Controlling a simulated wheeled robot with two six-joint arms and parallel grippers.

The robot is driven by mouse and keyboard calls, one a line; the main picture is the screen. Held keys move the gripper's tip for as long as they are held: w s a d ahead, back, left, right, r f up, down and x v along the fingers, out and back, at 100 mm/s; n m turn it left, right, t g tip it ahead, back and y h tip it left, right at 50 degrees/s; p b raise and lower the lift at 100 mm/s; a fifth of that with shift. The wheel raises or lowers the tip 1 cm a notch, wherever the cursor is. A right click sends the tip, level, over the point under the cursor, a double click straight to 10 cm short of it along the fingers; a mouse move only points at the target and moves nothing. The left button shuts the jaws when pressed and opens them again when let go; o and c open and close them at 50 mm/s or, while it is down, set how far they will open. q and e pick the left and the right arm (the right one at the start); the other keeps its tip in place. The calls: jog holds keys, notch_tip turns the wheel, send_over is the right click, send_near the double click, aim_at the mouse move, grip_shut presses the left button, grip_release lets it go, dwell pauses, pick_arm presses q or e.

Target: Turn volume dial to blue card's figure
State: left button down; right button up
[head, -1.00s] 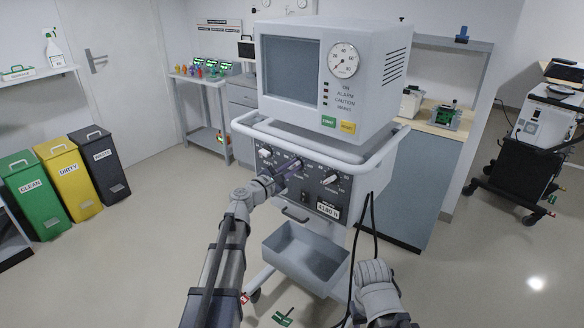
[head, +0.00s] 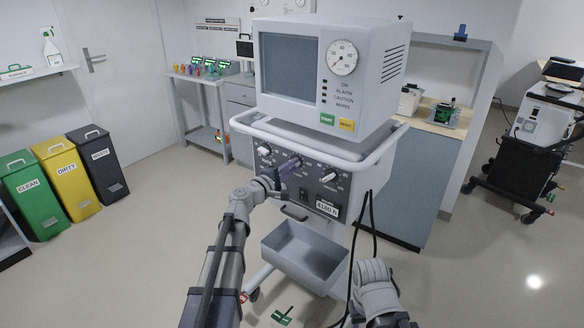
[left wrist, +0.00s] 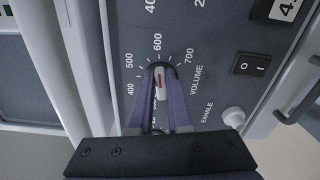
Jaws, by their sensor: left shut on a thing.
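The volume dial (left wrist: 160,82) shows in the left wrist view as a pale knob with a red pointer line. Its scale reads 400, 500, 600 and 700, and the pointer lies close to the 600 mark. My left gripper (left wrist: 160,95) has its purple fingers shut on the knob, one on each side. In the head view my left gripper (head: 288,170) reaches the ventilator's front panel (head: 318,190) and hides most of this dial. No blue card with a figure can be made out. My right gripper's fingers are not seen.
Other knobs sit left (head: 264,150) and right (head: 328,175) of the dial. A white rail (head: 310,152) runs above the panel, and a grey open drawer (head: 300,255) hangs below. Black cables (head: 368,225) hang at the right.

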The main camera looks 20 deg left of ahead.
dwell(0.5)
pick_arm(q)
jog(key=c, duration=0.9)
grip_release()
jog(key=shift+o, duration=0.2)
jog(key=v, duration=0.7)
jog(key=shift+s, duration=0.4)
jog(key=shift+a, duration=0.15)
